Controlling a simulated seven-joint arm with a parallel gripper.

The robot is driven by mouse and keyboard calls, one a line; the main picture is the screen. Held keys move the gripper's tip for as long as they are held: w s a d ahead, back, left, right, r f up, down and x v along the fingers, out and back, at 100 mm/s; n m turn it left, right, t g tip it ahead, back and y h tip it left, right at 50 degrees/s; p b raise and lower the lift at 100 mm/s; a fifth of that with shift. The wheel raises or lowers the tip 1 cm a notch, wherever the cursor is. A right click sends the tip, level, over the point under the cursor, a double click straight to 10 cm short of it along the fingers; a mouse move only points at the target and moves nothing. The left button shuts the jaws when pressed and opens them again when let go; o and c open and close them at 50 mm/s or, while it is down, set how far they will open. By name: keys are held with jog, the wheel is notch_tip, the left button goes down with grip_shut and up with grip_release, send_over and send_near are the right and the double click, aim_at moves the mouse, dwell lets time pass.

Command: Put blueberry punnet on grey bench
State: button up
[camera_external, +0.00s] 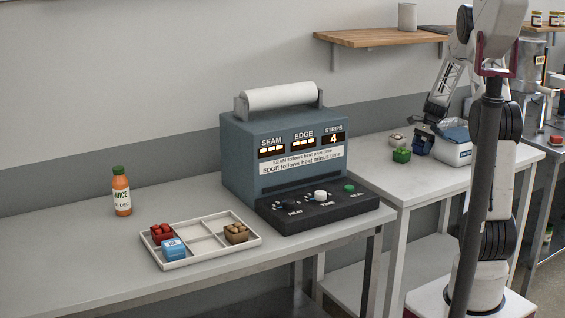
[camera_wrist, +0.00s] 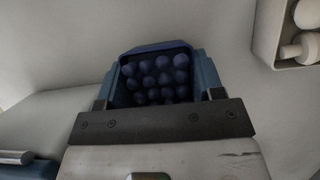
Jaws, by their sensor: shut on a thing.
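The blueberry punnet (camera_wrist: 156,78) is a blue container full of dark blue berries, held between my fingers in the wrist view. In the external view the punnet (camera_external: 424,147) is small and dark blue under my gripper (camera_external: 428,135), over the paler right-hand bench. My gripper also shows in the wrist view (camera_wrist: 160,98), shut on the punnet's sides. I cannot tell whether the punnet's base touches the bench. A grey bench top (camera_external: 85,245) spans the left and front; the right bench top (camera_external: 400,183) looks whiter.
A green punnet (camera_external: 401,155) and a pale mushroom punnet (camera_external: 397,140) stand left of my gripper. A blue-and-white box (camera_external: 455,150) is close on its right. A sealing machine (camera_external: 270,150), a divided tray (camera_external: 200,256) with punnets and a juice bottle (camera_external: 121,195) stand on the left bench.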

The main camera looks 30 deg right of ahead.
aim_at(422, 143)
jog(key=shift+r, duration=0.1)
jog(key=shift+r, duration=4.9)
jog(key=d+r+n+g, duration=0.1)
jog(key=d+n, duration=0.4)
jog(key=d, duration=0.6)
jog(key=s+d+r+n+g+h, duration=0.1)
jog(key=d+r+n, duration=0.3)
jog(key=d, duration=0.7)
jog(key=shift+d+n+g+h, duration=0.15)
jog(key=shift+n+g+h, duration=0.15)
jog(key=shift+n+g, duration=0.3)
jog(key=shift+s, duration=0.1)
